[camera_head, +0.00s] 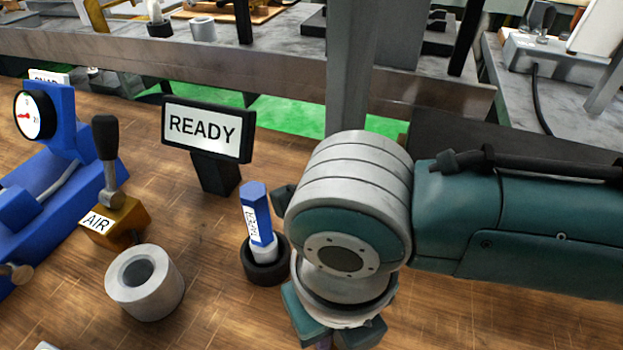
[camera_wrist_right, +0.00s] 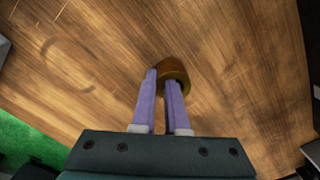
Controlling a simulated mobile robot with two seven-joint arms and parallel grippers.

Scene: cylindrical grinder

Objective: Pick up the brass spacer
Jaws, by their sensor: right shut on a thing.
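The brass spacer (camera_wrist_right: 175,71) is a short, dark golden ring in the right wrist view, at the tips of my two purple fingers. My right gripper (camera_wrist_right: 166,85) is shut on it. The fingers cover part of the spacer's near side. I cannot tell whether it touches the wooden bench top or hangs just above it. In the head view my right gripper (camera_head: 325,341) points down at the bottom edge, below my grey and teal wrist. Its fingertips and the spacer are hidden there. My left gripper is not in view.
A blue taper plug (camera_head: 256,215) stands in a black ring just left of my wrist. A READY sign (camera_head: 205,128), an AIR lever (camera_head: 106,160), a grey steel ring (camera_head: 144,283) and a blue gauge stand (camera_head: 62,128) are further left. Bare wood surrounds the spacer.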

